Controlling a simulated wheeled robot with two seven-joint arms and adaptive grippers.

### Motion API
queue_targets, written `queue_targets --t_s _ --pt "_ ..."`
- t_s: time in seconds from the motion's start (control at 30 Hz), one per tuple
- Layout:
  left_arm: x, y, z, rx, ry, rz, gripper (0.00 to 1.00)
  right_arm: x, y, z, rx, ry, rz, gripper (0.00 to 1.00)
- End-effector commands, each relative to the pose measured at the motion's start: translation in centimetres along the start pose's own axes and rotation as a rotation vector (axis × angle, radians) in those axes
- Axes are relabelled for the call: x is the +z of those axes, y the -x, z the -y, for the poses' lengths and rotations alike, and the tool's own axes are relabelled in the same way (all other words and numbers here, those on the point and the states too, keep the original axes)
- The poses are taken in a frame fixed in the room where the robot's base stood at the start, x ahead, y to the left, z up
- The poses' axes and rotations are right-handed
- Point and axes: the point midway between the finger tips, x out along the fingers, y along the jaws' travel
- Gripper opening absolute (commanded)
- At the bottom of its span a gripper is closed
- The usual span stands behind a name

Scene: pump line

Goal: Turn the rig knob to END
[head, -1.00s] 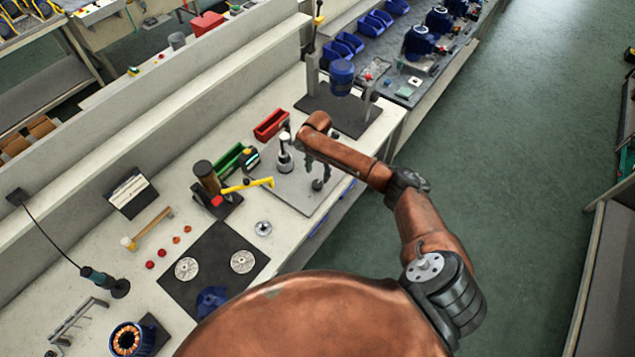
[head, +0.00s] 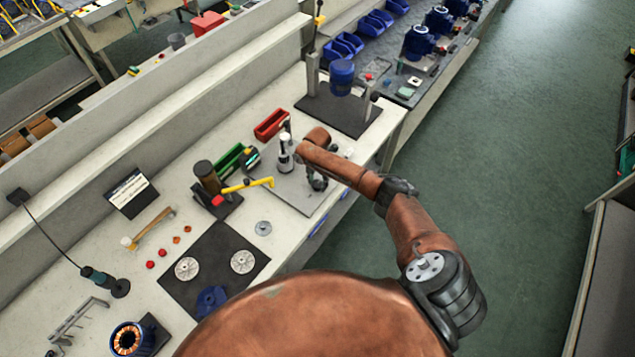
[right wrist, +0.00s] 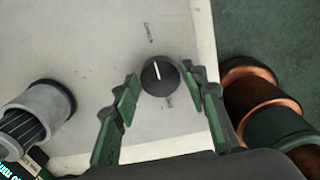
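The rig knob (right wrist: 159,76) is round and black with a white pointer line, on a pale grey plate (right wrist: 100,30). In the right wrist view the pointer points up and slightly left, roughly toward a small label (right wrist: 149,32). Another label (right wrist: 170,102) sits just below the knob. I cannot read either label surely. My right gripper (head: 318,182) is over the plate in the head view, where it largely hides the knob. In the right wrist view its green fingers stand open on both sides of the knob, with gaps visible. My left gripper is not in view.
A grey cylindrical fitting (right wrist: 40,112) stands left of the knob; a white-topped post (head: 285,150) stands on the plate in the head view. A yellow-handled tool (head: 248,184), a green bin (head: 229,160) and a red bin (head: 270,124) are nearby.

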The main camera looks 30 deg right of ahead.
Motion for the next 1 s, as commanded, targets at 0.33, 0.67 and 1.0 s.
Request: queue_targets --t_s 0.33,0.67,1.0 --pt "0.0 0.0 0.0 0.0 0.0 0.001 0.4 0.0 0.0 0.0 0.0 0.0 0.0 0.15" --pt "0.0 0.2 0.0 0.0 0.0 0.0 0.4 0.0 0.1 0.0 0.0 -0.024 0.0 0.09" --pt "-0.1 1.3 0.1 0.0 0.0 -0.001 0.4 -0.1 0.2 0.0 0.001 -0.218 -0.002 0.09"
